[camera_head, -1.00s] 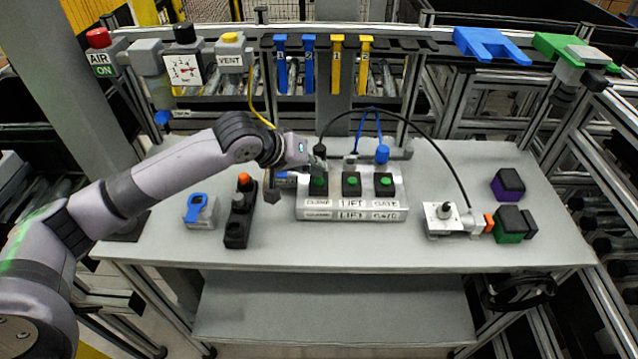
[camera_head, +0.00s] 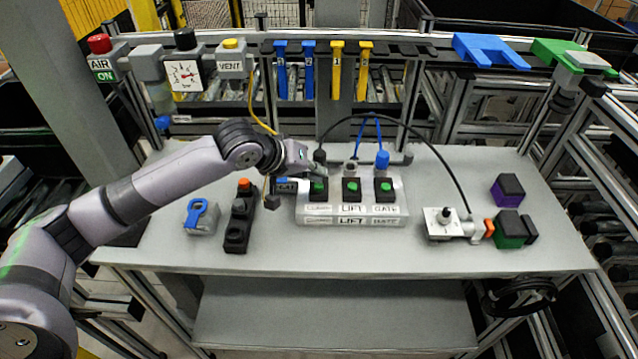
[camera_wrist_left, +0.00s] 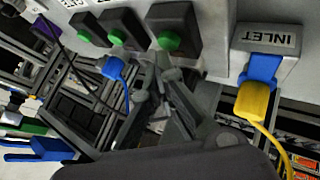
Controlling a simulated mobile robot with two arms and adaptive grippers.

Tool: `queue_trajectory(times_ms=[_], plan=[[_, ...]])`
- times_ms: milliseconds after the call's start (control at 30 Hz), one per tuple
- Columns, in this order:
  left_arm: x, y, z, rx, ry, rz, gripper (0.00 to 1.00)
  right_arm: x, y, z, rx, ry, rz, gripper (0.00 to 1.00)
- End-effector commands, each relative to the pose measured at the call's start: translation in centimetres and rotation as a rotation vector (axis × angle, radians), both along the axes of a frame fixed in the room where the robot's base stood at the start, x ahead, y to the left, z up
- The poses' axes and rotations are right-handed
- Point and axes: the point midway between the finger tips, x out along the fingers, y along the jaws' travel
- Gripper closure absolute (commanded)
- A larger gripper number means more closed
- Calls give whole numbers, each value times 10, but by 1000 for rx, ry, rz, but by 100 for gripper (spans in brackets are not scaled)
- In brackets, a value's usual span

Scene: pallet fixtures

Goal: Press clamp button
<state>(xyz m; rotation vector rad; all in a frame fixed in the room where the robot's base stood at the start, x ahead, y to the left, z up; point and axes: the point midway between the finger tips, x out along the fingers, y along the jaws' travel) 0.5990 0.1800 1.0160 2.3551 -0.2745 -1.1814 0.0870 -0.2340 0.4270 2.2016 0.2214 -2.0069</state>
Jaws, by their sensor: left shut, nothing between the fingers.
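A pale control box (camera_head: 350,222) stands on the table with three black button housings with green buttons in a row. Its labels LIFT and GATE are legible; the label under the leftmost button is blurred. The clamp button (camera_head: 318,188) is the leftmost. It also shows in the wrist view (camera_wrist_left: 169,41). My left gripper (camera_head: 318,170) is shut and empty, just behind and above the clamp button. In the wrist view its fingertips (camera_wrist_left: 163,62) are close to that button; I cannot tell whether they touch. My right gripper is not in view.
A blue connector with a yellow hose (camera_wrist_left: 256,92) sits at the INLET beside the box. A black post block with an orange top (camera_head: 240,215) stands left, and a clamp fixture (camera_head: 447,222) right. The front table strip is clear.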

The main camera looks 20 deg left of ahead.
Motion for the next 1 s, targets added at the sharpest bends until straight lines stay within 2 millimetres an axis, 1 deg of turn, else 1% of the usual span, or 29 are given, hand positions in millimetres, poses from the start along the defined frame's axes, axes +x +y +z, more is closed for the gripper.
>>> queue_trajectory(times_ms=[367, 667, 1000], plan=[[0, 0, 0, 0, 0, 0, 100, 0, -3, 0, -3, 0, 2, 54], [0, 0, -8, 1, 1, 0, 100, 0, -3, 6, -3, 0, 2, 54], [0, 0, -9, 1, 1, 0, 100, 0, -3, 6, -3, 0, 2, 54]])
